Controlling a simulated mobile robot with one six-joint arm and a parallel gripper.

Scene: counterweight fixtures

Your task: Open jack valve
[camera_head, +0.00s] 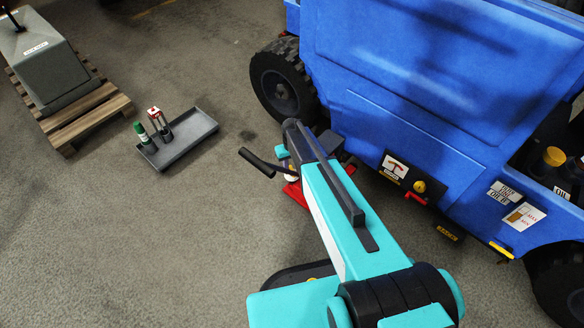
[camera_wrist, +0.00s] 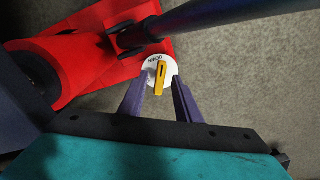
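The jack is a red floor jack (camera_head: 296,196) beside the blue vehicle, partly hidden behind my arm in the head view. In the wrist view its red body (camera_wrist: 80,62) fills the upper left. Its valve is a yellow bar knob (camera_wrist: 160,75) on a white lettered disc (camera_wrist: 150,72). The bar points nearly straight up and down in the wrist picture. My gripper (camera_wrist: 160,84) is open, with one purple finger on each side of the knob and visible gaps between. In the head view the fingers are hard to make out.
The black jack handle (camera_head: 256,162) sticks out to the left; its bar (camera_wrist: 215,18) crosses above the valve in the wrist view. The blue vehicle (camera_head: 440,80) blocks the right. A grey tray (camera_head: 185,147) with markers and a pallet (camera_head: 90,118) stand left. Floor in front is clear.

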